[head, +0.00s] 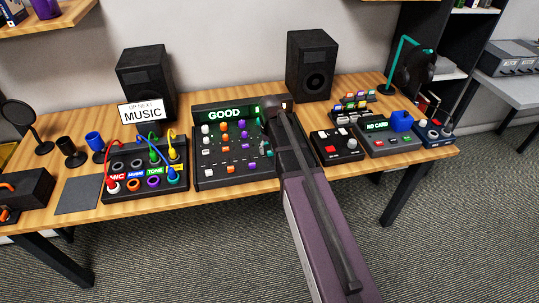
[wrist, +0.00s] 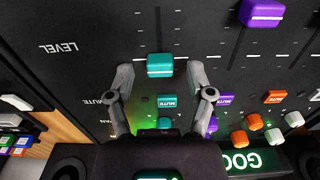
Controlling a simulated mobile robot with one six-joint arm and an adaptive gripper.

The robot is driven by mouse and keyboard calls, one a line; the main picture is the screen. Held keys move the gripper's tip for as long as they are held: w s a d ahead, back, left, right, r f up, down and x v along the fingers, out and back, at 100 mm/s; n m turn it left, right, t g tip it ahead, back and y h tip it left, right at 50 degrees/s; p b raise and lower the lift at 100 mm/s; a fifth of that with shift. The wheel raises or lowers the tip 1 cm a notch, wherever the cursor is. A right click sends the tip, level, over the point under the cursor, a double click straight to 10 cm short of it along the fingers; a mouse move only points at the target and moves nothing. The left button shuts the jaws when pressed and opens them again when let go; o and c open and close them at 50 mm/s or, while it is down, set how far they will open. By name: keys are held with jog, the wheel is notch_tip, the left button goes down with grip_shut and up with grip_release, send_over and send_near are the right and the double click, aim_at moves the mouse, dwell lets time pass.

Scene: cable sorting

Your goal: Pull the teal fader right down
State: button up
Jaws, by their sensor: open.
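The teal fader (wrist: 160,65) is a block-shaped cap on a dark slot of the mixer panel. The wrist view is upside down, and the slot runs from the cap to the picture's top. My gripper (wrist: 160,70) is open, with one fingertip on each side of the cap; I cannot tell if either touches it. A teal mute button (wrist: 167,101) and a teal knob (wrist: 165,122) lie between the fingers, nearer the palm. In the head view, my gripper (head: 266,143) is over the right side of the mixer (head: 215,182) and largely hides the teal fader.
A purple fader (wrist: 262,13) and its purple mute button (wrist: 221,99) sit to the right in the wrist view. The mixer's screen (head: 224,114) reads GOOD. A patch box (head: 120,200) with cables stands left, and a black box (head: 337,145) with a red button stands right.

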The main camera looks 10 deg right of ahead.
aim_at(273, 164)
jog(key=shift+f, duration=0.4)
grip_shut()
jog(key=shift+s, duration=2.3)
jog(key=shift+w, duration=0.1)
grip_release()
